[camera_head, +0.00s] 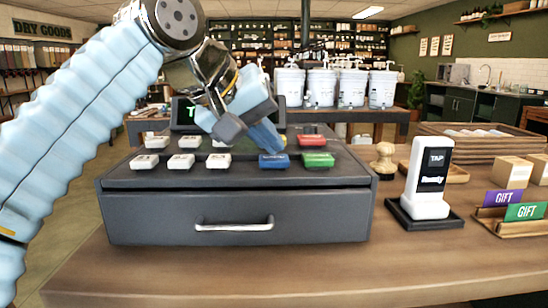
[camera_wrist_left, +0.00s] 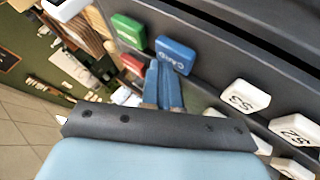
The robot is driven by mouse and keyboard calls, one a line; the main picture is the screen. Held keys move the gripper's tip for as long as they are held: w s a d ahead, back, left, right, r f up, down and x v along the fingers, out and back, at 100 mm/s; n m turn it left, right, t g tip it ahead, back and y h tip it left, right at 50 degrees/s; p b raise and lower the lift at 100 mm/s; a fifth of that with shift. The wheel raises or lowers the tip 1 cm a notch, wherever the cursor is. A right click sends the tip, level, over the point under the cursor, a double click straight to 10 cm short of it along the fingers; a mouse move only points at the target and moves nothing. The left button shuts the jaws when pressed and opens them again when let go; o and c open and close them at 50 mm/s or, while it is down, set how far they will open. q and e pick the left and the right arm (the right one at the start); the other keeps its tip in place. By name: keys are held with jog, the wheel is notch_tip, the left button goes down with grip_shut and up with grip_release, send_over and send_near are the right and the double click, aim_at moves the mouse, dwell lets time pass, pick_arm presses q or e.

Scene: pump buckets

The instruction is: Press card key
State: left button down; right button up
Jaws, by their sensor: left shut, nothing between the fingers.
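In the left wrist view the blue key (camera_wrist_left: 175,54) reads CARD. My left gripper (camera_head: 270,140) is shut and empty, its blue fingertips right behind the card key. In the left wrist view the fingertips (camera_wrist_left: 158,75) lie beside the key's edge. I cannot tell whether they touch it. My right gripper is not in view.
Several white keys (camera_head: 181,161) fill the left of the register's top. A white card terminal (camera_head: 430,180) stands on the counter to the right, with a wooden stamp (camera_head: 383,158) and gift cards (camera_head: 505,197) near it. White pump buckets (camera_head: 322,86) stand behind.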

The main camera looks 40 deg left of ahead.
aim_at(269, 158)
pick_arm(q)
jog(key=shift+f, duration=0.3)
jog(key=shift+r, duration=0.1)
dwell(0.3)
jog(key=shift+r+p, duration=0.85)
jog(key=shift+r, duration=0.05)
notch_tip(269, 158, up, 3)
jog(key=shift+f+p, duration=0.1)
jog(key=shift+p, duration=1)
jog(key=shift+r, duration=1.05)
